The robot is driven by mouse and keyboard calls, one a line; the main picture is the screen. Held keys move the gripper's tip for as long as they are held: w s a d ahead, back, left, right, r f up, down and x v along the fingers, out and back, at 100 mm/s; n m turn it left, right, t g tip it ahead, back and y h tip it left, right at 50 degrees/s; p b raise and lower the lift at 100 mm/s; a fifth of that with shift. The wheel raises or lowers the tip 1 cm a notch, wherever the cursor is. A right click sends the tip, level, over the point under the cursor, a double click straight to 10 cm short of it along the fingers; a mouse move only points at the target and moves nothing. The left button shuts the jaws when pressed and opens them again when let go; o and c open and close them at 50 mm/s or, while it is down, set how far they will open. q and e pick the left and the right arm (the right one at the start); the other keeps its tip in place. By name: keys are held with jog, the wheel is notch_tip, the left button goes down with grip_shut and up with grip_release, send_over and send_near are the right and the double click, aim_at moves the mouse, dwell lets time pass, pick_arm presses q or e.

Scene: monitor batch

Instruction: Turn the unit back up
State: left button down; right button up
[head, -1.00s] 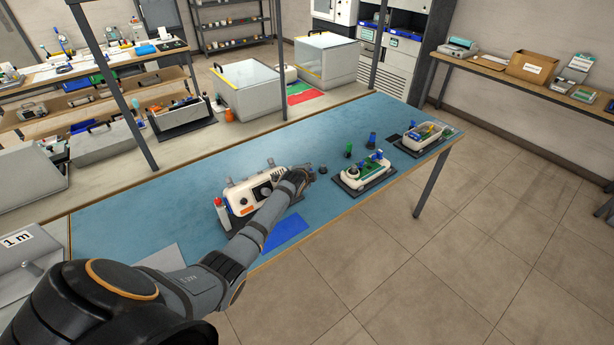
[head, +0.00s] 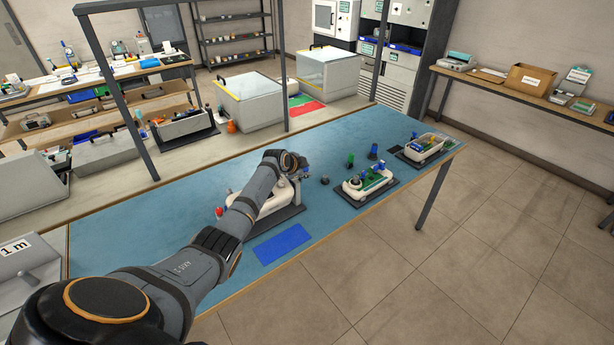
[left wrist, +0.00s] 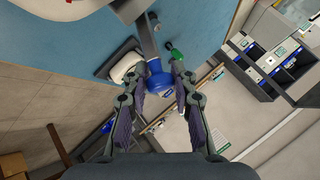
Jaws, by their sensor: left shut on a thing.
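The white unit (head: 275,206) sits on a dark base on the blue bench, largely hidden behind my left forearm. A red knob (head: 219,211) shows at its left end. My left gripper (head: 304,168) is at the unit's upper right. In the left wrist view the two fingertips (left wrist: 164,72) are closed in on a blue knob (left wrist: 157,82) at the end of a grey bar (left wrist: 146,38). The exact contact is hard to see. The unit's face is hidden from the head view. My right gripper is not in view.
A flat blue sheet (head: 283,244) lies in front of the unit. Two open white units, one nearer (head: 352,188) and one farther (head: 432,153), stand to the right on dark mats. The bench's left part is clear.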

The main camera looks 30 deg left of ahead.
pick_arm(q)
jog(key=shift+w+a+r+n+g+h+b, duration=0.2)
jog(key=shift+a+h+b, duration=0.15)
jog(key=shift+b, duration=0.3)
jog(key=shift+w+a+r+n+g+h+b, duration=0.15)
jog(key=shift+a+n+h+b, duration=0.1)
jog(key=shift+a+b, duration=0.3)
jog(key=shift+w+a+r+b, duration=0.25)
jog(key=shift+a+b, duration=0.3)
jog(key=shift+b, duration=0.7)
jog(key=shift+w+a+b, duration=0.1)
jog(key=shift+a+b, duration=0.3)
jog(key=c, duration=1.2)
grip_release()
jog(key=shift+o, duration=0.5)
jog(key=shift+a+f, duration=0.15)
jog(key=shift+f, duration=0.05)
